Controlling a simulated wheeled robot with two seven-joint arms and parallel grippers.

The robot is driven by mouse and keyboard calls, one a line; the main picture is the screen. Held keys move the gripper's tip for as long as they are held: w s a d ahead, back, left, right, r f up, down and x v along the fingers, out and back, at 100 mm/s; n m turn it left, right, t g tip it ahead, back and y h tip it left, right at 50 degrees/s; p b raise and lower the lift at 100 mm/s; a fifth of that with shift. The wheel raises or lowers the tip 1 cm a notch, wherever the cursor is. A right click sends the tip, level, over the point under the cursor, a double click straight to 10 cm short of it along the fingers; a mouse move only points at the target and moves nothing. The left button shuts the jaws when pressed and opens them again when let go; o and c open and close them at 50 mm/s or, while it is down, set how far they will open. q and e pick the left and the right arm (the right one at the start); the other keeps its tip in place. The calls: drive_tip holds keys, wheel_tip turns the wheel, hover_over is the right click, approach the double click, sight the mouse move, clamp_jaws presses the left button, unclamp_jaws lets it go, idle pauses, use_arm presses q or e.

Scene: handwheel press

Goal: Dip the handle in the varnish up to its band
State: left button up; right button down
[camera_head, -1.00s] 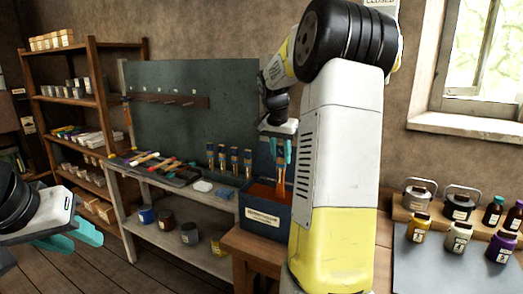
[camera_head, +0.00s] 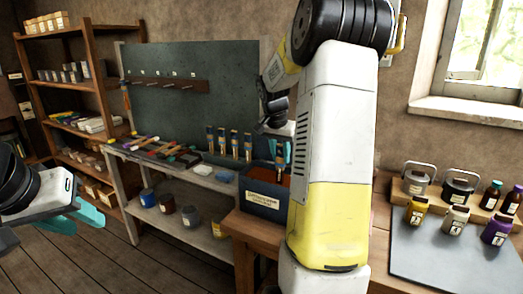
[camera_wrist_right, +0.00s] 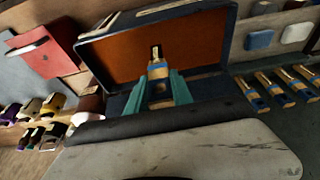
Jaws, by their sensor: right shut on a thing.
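My right gripper (camera_head: 283,151) is shut on a handle (camera_head: 282,167), upright over the varnish tank. In the right wrist view, the teal fingers (camera_wrist_right: 160,89) grip the handle (camera_wrist_right: 156,53), with its pale end pointing into the tank. The tank (camera_head: 263,201) is a dark blue, labelled box holding orange-brown varnish (camera_wrist_right: 200,45). The handle's lower end overlaps the varnish; I cannot tell how deep it reaches or where its band stands against the surface. My left gripper (camera_head: 88,214) is open and empty at the left, far from the tank.
Several blue-banded handles (camera_head: 234,144) stand in a row left of the tank. A pegboard rail (camera_head: 170,84) is behind the bench. Jars and pots (camera_head: 453,220) stand on the right by a grey mat (camera_head: 450,262). My right arm hides the tank's right side.

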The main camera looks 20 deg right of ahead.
sight(279, 169)
drive_tip(key=shift+f, duration=3.75)
drive_tip(key=shift+r, duration=7.5)
